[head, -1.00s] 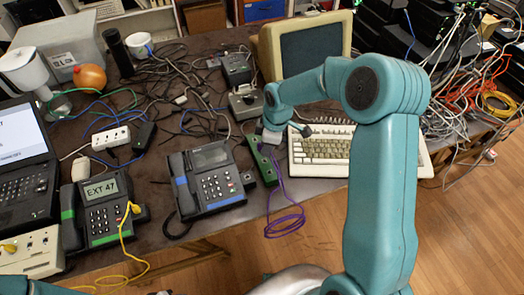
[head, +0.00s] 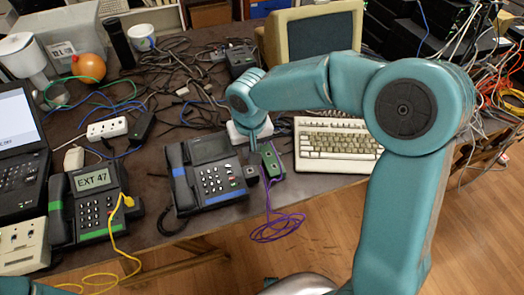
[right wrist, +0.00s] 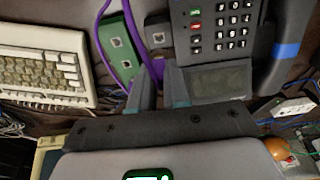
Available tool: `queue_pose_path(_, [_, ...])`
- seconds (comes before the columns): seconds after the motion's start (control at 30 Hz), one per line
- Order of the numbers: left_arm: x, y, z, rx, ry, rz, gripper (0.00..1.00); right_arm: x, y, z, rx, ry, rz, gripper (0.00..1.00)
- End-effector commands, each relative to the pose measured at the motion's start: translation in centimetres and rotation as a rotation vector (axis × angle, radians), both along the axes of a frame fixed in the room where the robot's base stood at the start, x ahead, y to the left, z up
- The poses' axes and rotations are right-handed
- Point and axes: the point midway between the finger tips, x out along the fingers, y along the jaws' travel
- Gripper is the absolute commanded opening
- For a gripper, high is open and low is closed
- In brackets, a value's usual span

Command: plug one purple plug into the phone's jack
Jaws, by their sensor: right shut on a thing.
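The blue-striped desk phone (head: 208,175) stands mid-table, with a small dark jack block (head: 251,172) at its right side. In the right wrist view, the jack block (right wrist: 158,35) shows its socket face just beyond my fingertips. My right gripper (head: 256,158) is over the gap between the phone and a green box (head: 276,163). It is shut on a purple plug; the plug is mostly hidden between the fingers, and its purple cable (head: 277,228) runs from there and hangs in loops off the table's front edge. My left gripper is out of view.
The green box (right wrist: 117,45) has sockets on top. A white keyboard (head: 335,145) lies to its right. A second phone (head: 95,205) reading EXT 47, with a yellow cable (head: 122,245), stands at left. Tangled dark cables cover the table behind.

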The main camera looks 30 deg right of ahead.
Motion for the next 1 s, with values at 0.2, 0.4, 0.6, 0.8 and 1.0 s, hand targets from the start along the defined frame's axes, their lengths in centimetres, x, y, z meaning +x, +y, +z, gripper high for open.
queue_pose_path(0.2, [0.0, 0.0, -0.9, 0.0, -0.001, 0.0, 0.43, 0.0, 0.1, -1.2, 0.0, 0.002, 0.003, 0.0])
queue_pose_path(0.4, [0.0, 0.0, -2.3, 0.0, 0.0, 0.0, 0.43, 0.0, 0.1, -3.1, 0.001, 0.002, 0.002, 0.0])
queue_pose_path(0.6, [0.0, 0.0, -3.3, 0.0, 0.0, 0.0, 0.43, 0.0, 0.1, -4.6, 0.001, 0.002, 0.002, 0.0])
queue_pose_path(0.8, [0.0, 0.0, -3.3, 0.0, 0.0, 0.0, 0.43, 0.0, 0.1, -4.8, 0.002, 0.001, 0.002, 0.0])
queue_pose_path(1.0, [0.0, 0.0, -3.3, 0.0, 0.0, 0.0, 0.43, 0.0, 0.1, -4.7, 0.001, 0.001, 0.002, 0.0])
